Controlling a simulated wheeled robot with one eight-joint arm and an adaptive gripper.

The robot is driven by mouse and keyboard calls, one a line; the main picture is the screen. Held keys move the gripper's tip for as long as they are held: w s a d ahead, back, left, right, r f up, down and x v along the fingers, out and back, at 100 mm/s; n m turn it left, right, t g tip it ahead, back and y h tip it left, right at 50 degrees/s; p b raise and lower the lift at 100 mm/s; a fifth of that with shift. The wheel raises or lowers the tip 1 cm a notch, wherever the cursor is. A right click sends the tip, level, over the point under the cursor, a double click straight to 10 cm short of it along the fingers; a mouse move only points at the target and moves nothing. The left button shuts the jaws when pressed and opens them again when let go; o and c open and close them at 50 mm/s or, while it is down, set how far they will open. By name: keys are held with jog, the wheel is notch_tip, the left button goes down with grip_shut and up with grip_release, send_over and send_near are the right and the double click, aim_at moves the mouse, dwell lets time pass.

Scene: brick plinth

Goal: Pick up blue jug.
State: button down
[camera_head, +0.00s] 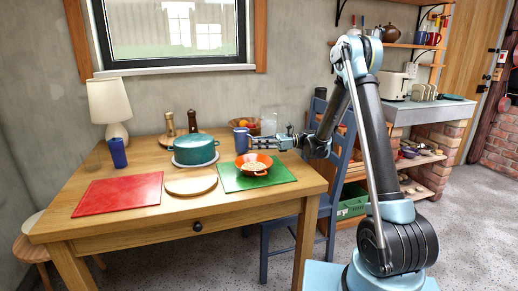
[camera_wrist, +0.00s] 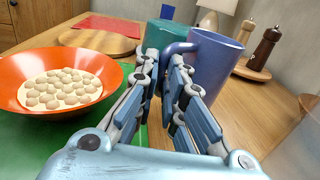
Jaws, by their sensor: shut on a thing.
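The blue jug (camera_head: 241,139) stands at the back of the wooden table, behind the orange bowl. In the wrist view the jug (camera_wrist: 218,65) is just ahead, upright, with its handle (camera_wrist: 178,49) toward the left. My gripper (camera_head: 256,141) reaches in from the right, low over the table. In the wrist view my gripper's fingers (camera_wrist: 163,65) close on the jug's handle. The fingertips partly hide the handle and the jug's lower side. I cannot tell whether the jug's base is clear of the table.
The orange bowl (camera_head: 254,163) of round pieces sits on a green mat (camera_head: 284,172), close left of my fingers in the wrist view. A teal pot (camera_head: 196,148) stands left of the jug. A wooden bowl (camera_head: 269,126) is behind it. A blue cup (camera_head: 118,154) stands farther left.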

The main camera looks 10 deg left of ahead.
notch_tip(320, 180, up, 16)
dwell(1.5)
